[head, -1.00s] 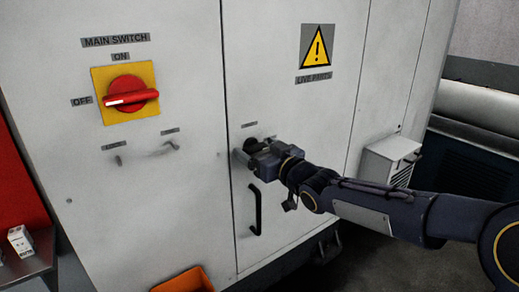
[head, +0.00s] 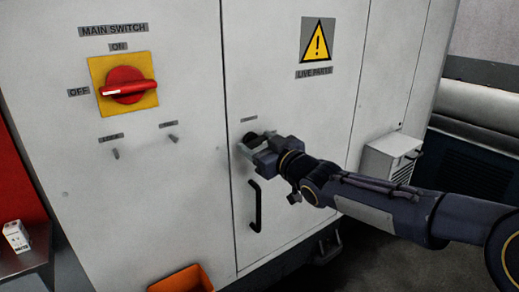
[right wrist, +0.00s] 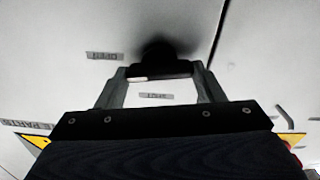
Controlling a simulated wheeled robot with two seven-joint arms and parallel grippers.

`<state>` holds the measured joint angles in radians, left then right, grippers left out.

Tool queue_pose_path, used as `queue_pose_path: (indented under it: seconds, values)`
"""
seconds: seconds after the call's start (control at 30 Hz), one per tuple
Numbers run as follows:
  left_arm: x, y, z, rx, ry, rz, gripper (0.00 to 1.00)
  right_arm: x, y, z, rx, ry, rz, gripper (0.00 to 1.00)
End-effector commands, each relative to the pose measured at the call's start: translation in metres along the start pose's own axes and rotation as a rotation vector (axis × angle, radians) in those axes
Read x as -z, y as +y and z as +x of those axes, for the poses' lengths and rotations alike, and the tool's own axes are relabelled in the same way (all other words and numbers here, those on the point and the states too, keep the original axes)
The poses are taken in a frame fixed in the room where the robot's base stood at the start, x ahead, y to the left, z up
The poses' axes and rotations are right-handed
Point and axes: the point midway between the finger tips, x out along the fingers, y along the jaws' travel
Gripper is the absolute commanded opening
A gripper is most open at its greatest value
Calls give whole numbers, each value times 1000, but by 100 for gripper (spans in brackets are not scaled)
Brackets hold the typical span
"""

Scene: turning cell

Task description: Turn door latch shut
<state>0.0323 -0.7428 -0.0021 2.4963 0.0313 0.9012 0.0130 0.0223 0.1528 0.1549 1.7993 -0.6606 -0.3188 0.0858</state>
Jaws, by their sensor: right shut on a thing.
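The door latch is a small black turning handle (head: 251,137) on the white cabinet door (head: 300,125). My right gripper (head: 247,148) is at it, its arm coming in from the right. In the right wrist view, the two grey fingers of my right gripper (right wrist: 163,84) are shut on the ends of the black latch bar (right wrist: 165,70). A white mark shows at the bar's left end. An OPEN label (right wrist: 105,56) is left of the latch and a SHUT label (right wrist: 157,96) shows between the fingers. My left gripper is out of view.
A black door handle (head: 255,206) stands out just below the latch. A red main switch (head: 127,86) on a yellow plate and two small pegs (head: 115,153) are to the left. An orange bin (head: 182,279) is low at the front.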

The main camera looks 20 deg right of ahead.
Motion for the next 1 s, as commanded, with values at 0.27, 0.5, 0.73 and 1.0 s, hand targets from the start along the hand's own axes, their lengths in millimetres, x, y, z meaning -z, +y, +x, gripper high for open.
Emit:
queue_pose_path:
  seconds: [0.27,0.5,0.73,1.0]
  values:
    - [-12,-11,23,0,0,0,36,-4,-2,0,-1,3,-251,39]
    - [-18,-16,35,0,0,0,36,-4,-3,0,0,1,-481,39]
    - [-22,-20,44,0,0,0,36,-3,-4,0,-1,0,-698,39]
    - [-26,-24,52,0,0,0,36,-4,-4,0,-1,0,-954,39]
